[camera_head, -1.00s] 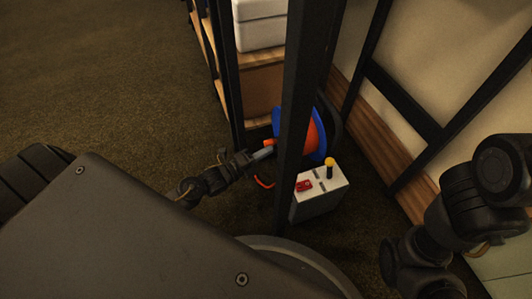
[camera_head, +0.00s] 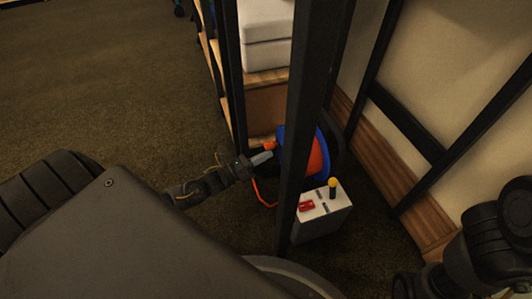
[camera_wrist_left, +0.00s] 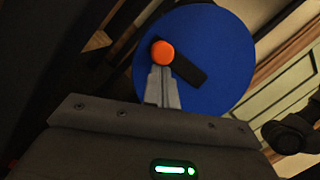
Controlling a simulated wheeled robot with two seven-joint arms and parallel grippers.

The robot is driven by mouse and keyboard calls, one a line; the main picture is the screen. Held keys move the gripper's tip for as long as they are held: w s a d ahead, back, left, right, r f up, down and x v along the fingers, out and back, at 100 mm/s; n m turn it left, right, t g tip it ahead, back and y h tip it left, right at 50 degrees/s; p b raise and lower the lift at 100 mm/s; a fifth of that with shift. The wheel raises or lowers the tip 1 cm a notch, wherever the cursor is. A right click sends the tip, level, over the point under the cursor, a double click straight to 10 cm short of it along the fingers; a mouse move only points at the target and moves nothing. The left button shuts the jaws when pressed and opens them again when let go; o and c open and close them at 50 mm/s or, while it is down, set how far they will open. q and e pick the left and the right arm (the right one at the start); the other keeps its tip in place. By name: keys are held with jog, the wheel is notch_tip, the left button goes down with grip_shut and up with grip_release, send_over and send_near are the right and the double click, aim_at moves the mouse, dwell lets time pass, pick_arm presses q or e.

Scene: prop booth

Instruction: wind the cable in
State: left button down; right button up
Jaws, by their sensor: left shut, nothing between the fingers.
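The cable reel has a blue flange (camera_head: 284,150) and orange cable (camera_head: 316,158) wound on it. It stands low behind a dark upright post that hides part of it. In the left wrist view the blue flange (camera_wrist_left: 222,45) carries a black crank arm (camera_wrist_left: 188,66) with a round orange knob (camera_wrist_left: 162,53). My left gripper (camera_head: 263,157) is shut and empty, its fingertips (camera_wrist_left: 163,75) at or just below the knob; I cannot tell if they touch it. A loose orange cable end (camera_head: 262,196) hangs below the gripper.
A white box (camera_head: 322,220) with a red switch (camera_head: 306,205) and a yellow-topped lever (camera_head: 333,187) stands in front of the reel. The dark post (camera_head: 303,110) rises close by. Shelving (camera_head: 262,95) stands behind, a wall at right. The carpet at left is clear.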

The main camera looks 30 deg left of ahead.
aim_at(280, 157)
pick_arm(q)
jog(key=shift+w+a+r+m+h, duration=0.15)
jog(key=shift+r+m+h, duration=0.2)
jog(key=shift+m, duration=0.5)
jog(key=shift+w+a+r+m+h, duration=0.1)
jog(key=shift+r+m+h, duration=0.25)
jog(key=shift+m, duration=0.5)
jog(key=f+b, duration=0.1)
jog(key=d+f, duration=0.1)
jog(key=f, duration=0.1)
jog(key=s+f+b, duration=0.1)
jog(key=shift+d+f+b, duration=0.15)
jog(key=shift+f+b, duration=0.1)
jog(key=shift+b, duration=0.1)
jog(key=r+p+v, duration=0.1)
jog(key=p+v, duration=0.3)
jog(key=v, duration=0.6)
jog(key=shift+p, duration=0.3)
